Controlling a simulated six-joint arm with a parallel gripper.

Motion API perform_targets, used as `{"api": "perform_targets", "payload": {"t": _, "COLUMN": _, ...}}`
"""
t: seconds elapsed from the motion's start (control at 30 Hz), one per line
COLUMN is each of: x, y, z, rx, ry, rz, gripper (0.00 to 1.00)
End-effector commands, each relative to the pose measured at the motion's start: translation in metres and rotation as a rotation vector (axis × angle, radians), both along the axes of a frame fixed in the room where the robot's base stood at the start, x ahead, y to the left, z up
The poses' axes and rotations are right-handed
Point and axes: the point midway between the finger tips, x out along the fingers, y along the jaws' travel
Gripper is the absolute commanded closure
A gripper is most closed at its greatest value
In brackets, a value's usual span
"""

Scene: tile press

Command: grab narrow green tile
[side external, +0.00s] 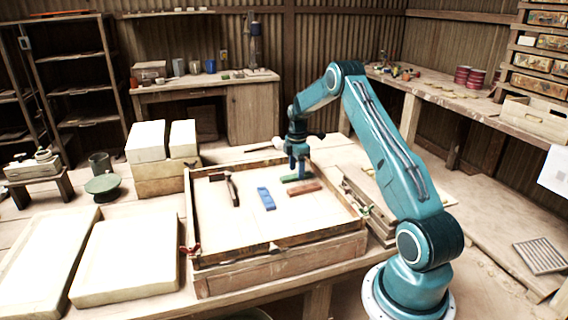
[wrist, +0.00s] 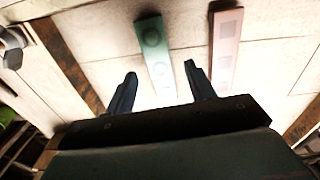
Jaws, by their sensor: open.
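The narrow green tile (side external: 297,178) lies flat in the shallow wooden frame, near its far side. In the wrist view the green tile (wrist: 153,48) runs lengthwise ahead of and between my open fingers. My gripper (side external: 295,172) points down just above the tile in the side view. In the wrist view my gripper (wrist: 160,85) is open with nothing held. The near end of the tile reaches toward the space between the fingertips; I cannot tell the exact height gap.
A reddish tile (side external: 303,188) lies close beside the green one, and it shows pinkish in the wrist view (wrist: 226,45).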

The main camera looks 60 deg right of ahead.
Motion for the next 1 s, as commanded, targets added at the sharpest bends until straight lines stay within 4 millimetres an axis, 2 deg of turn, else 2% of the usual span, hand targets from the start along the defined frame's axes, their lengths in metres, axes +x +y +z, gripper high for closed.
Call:
{"api": "perform_targets", "payload": {"t": 0.2, "x": 0.0, "y": 0.0, "z": -0.016, "rx": 0.0, "ry": 0.0, "rz": 0.0, "gripper": 0.45}}
{"api": "perform_targets", "payload": {"t": 0.7, "x": 0.0, "y": 0.0, "z": -0.016, "rx": 0.0, "ry": 0.0, "rz": 0.0, "gripper": 0.45}}
{"api": "perform_targets", "payload": {"t": 0.93, "x": 0.0, "y": 0.0, "z": -0.016, "rx": 0.0, "ry": 0.0, "rz": 0.0, "gripper": 0.91}}
{"api": "perform_targets", "payload": {"t": 0.97, "x": 0.0, "y": 0.0, "z": -0.016, "rx": 0.0, "ry": 0.0, "rz": 0.0, "gripper": 0.96}}
{"api": "perform_targets", "payload": {"t": 1.0, "x": 0.0, "y": 0.0, "z": -0.016, "rx": -0.001, "ry": -0.001, "rz": 0.0, "gripper": 0.96}}
